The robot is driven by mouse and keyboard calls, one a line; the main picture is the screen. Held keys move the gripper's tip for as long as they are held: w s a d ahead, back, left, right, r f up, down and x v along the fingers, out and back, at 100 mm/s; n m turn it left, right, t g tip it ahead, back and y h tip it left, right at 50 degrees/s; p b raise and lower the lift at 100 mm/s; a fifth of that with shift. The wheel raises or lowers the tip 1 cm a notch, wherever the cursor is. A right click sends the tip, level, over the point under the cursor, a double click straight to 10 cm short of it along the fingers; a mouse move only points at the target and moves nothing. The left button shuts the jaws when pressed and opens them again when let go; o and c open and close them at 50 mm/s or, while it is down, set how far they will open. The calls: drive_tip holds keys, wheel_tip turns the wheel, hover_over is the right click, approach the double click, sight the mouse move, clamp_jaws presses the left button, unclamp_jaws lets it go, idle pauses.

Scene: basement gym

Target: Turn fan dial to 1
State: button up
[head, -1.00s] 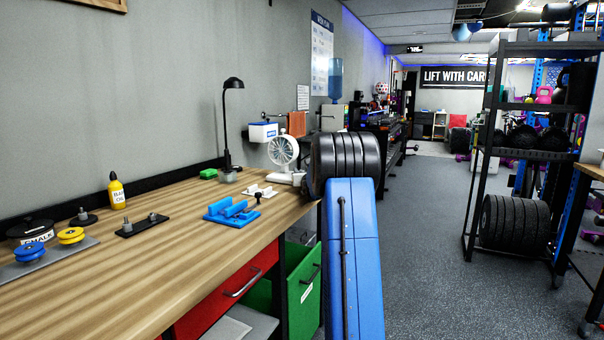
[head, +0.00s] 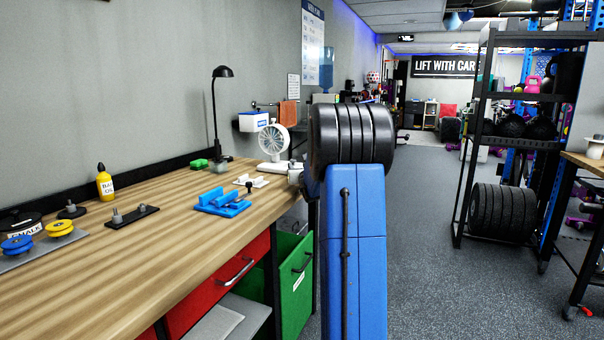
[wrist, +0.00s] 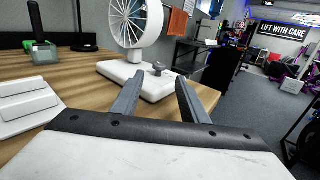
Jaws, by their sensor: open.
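A white desk fan (head: 274,146) stands at the far right end of the wooden workbench. In the wrist view the fan (wrist: 137,32) rises from a white base (wrist: 148,84). A small grey dial (wrist: 158,68) sits on the top of that base, near its right side. My gripper (wrist: 156,88) is open, its two grey fingers apart and pointing at the base, with the dial seen beyond and between the tips. Nothing is between the fingers. In the head view my own arm hides most of the gripper. The dial's numbers cannot be read.
A white stepped piece (wrist: 27,105) lies left of the gripper. A black rack (head: 478,140) stands across the open floor.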

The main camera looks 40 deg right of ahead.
drive_tip(key=v, duration=0.7)
